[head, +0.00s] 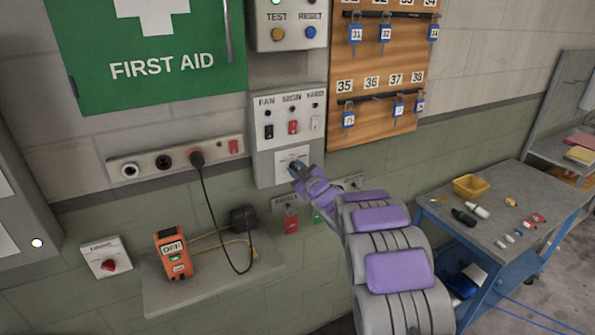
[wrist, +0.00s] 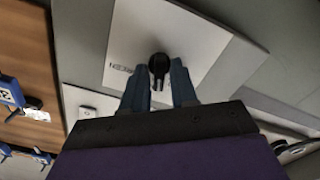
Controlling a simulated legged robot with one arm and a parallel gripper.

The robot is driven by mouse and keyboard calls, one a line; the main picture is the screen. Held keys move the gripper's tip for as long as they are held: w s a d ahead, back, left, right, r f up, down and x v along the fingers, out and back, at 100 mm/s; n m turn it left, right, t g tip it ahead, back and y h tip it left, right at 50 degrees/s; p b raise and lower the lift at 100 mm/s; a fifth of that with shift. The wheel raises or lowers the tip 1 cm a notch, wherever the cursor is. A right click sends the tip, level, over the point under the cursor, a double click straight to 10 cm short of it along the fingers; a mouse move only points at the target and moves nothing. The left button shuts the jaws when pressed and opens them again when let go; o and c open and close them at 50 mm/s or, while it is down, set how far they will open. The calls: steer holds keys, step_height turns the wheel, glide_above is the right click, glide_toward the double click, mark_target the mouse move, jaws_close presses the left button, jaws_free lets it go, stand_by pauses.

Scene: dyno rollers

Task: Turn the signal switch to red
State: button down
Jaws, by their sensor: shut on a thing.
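My gripper (head: 297,168) is at the lower white plate (head: 284,158) of the grey wall panel in the head view. The wrist view shows a black rotary knob (wrist: 159,66) on this white plate, between the two blue fingers of my gripper (wrist: 159,74). The fingers are shut on the knob from both sides. In the head view my gripper hides the knob. No red or other colour marking shows around it, so I cannot tell its setting.
Above the plate are black, red and white rocker switches (head: 293,127). A key board (head: 372,132) is at upper right, a shelf (head: 205,285) with an orange meter at lower left, and a blue cart (head: 490,245) at right.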

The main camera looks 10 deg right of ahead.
steer(key=shift+r, duration=0.1)
steer(key=c, duration=1.2)
jaws_free()
steer(key=shift+a, duration=0.15)
steer(key=shift+o, duration=0.2)
steer(key=shift+s, duration=0.1)
steer(key=p+v, duration=0.2)
steer(key=v, duration=1.5)
